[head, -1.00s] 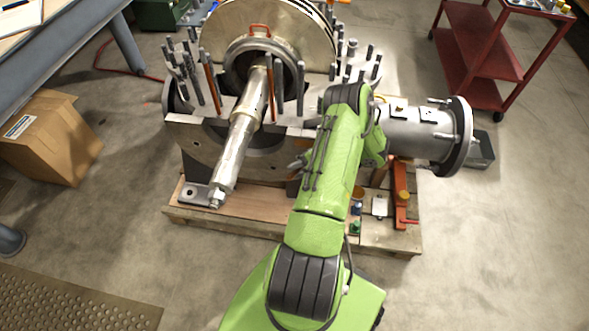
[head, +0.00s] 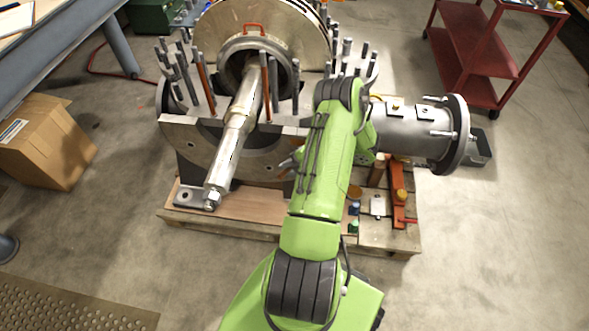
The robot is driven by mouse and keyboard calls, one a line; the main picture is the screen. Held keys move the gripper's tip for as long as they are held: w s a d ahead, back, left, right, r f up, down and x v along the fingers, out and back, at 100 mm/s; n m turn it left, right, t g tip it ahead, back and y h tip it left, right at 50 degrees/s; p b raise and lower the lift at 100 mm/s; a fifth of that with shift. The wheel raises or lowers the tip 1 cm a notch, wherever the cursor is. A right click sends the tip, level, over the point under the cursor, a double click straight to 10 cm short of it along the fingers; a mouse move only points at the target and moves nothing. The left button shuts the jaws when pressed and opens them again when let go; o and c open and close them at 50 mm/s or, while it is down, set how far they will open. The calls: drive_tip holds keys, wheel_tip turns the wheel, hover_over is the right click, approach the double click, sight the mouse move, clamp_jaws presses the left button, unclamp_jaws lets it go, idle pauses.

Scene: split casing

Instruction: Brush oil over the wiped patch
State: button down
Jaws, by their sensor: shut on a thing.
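The split casing's lower half (head: 192,135) stands open on a wooden pallet, with a grey flat flange face and a stepped steel shaft (head: 232,140) lying in it. My green arm reaches over the front right of the casing. My gripper (head: 290,163) shows only as a small grey tip at the left edge of the arm, in front of the casing's front face; the rest is behind the arm. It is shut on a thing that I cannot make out. No brush, oil or wiped patch can be told apart, and part of the flange is hidden by my arm.
Upright studs (head: 267,85) ring the casing. A flanged grey cylinder (head: 425,130) juts out right. An orange tool (head: 399,195) and small bottles (head: 354,208) sit on the pallet (head: 260,232). A cardboard box (head: 45,145) stands left, a red cart (head: 470,55) back right.

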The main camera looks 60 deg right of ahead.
drive_tip(key=w+a+b, duration=0.2)
drive_tip(key=w, duration=0.4)
drive_tip(key=shift+w+a+b, duration=0.2)
drive_tip(key=shift+a+b, duration=0.2)
idle(0.6)
drive_tip(key=s+a+b, duration=0.2)
drive_tip(key=a, duration=0.4)
drive_tip(key=shift+s+a+b, duration=0.2)
drive_tip(key=shift+s+b, duration=0.1)
drive_tip(key=shift+s, duration=0.1)
